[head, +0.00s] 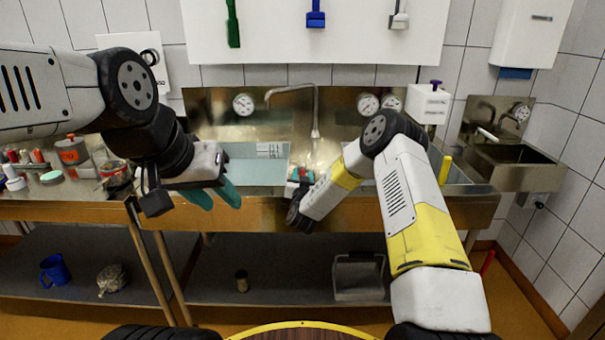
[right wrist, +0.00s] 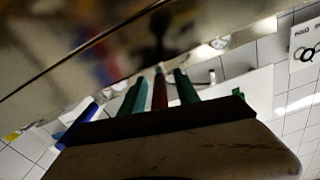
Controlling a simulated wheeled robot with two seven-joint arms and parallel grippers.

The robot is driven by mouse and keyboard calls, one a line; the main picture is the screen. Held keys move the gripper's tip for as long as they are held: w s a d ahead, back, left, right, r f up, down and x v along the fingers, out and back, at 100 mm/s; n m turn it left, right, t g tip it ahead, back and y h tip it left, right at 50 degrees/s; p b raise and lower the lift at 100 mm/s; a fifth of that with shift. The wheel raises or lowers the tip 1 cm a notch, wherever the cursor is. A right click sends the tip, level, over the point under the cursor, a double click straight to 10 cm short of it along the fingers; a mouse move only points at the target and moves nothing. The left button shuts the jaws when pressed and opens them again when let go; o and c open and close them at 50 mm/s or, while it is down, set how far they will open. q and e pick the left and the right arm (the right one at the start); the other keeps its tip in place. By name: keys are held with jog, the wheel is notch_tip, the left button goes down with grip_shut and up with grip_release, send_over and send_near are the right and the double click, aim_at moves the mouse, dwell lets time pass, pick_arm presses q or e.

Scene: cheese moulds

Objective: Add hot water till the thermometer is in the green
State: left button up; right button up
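A round dial (head: 243,103) is on the steel backsplash at the left, and two look-alike dials (head: 367,104) are at the right. Their needles and any green band are too small to read. The bent spout (head: 315,120) points down over the sink; I cannot tell whether water runs. My right gripper (head: 303,176) is at the sink's front edge, partly hidden by its arm. In the right wrist view, a red handle (right wrist: 160,90) is between its green fingers, with gaps on both sides. A blue handle (right wrist: 80,125) is farther left. My left gripper (head: 215,195) is open and empty before the left basin.
A pale basin (head: 255,170) with a label is behind my left gripper. A counter (head: 60,188) with jars and tins is at the left. A lower shelf (head: 215,285) holds a grey crate (head: 358,278). A small sink (head: 515,165) is at the right wall.

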grip_shut()
dwell(1.4)
